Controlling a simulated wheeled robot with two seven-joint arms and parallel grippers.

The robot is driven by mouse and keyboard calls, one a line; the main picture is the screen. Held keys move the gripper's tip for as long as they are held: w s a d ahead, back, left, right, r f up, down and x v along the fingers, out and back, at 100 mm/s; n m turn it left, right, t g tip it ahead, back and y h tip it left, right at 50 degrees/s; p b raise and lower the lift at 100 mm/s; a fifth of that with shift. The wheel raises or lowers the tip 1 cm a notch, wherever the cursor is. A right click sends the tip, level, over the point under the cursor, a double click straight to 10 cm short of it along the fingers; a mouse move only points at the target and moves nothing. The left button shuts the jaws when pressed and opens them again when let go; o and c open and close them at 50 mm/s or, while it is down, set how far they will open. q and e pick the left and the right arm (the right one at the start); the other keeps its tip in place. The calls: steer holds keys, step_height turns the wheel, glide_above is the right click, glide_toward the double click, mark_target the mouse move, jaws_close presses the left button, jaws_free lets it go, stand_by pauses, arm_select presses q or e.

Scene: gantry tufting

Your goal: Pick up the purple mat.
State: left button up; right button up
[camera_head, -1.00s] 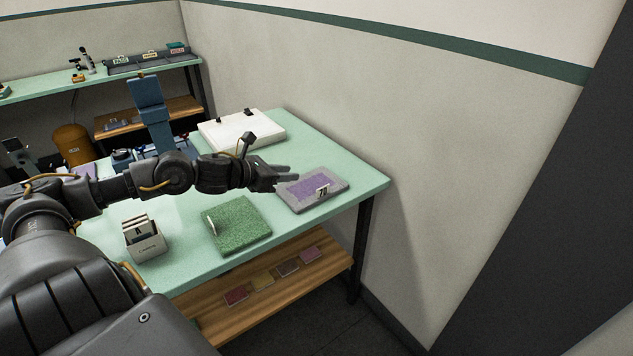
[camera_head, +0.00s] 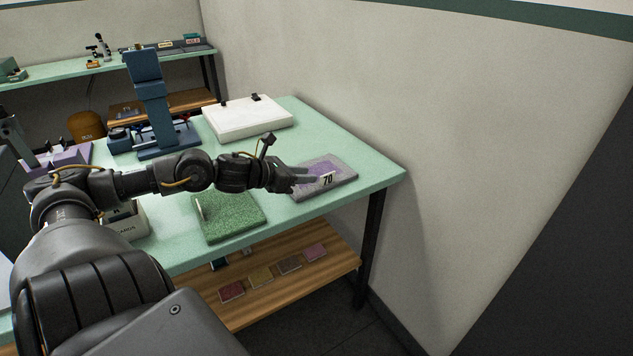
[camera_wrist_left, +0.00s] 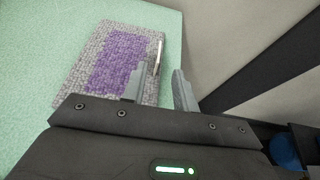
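The purple mat (camera_head: 341,169) is a flat grey-bordered pad with a purple centre, lying at the right end of the green table. A white upright tag (camera_head: 327,179) marked 70 stands at its near edge. In the left wrist view the mat (camera_wrist_left: 117,62) fills the upper left, with the tag (camera_wrist_left: 158,57) seen edge-on. My left gripper (camera_head: 309,178) is over the mat's near left part, its fingertips just beside the tag. In the wrist view the fingers (camera_wrist_left: 160,88) are apart, with the tag beyond the gap between them. My right gripper is not in view.
A green mat (camera_head: 232,218) with a tab lies left of the purple mat. Behind are a white box (camera_head: 247,118) and a blue stand (camera_head: 152,105). A wooden shelf (camera_head: 335,258) with small samples is below the table (camera_head: 375,178). A wall rises on the right.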

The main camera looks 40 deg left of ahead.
mark_target(320, 188)
arm_select(q)
steer(key=shift+w+r, duration=0.1)
steer(key=shift+w, duration=0.05)
steer(key=shift+x, duration=1.2)
steer(key=shift+p+x, duration=0.3)
steer(key=shift+x, duration=0.5)
steer(key=shift+w+d+f, duration=0.15)
steer(key=shift+w+f, duration=0.05)
steer(key=shift+w, duration=0.3)
steer(key=shift+w+d+f, duration=0.1)
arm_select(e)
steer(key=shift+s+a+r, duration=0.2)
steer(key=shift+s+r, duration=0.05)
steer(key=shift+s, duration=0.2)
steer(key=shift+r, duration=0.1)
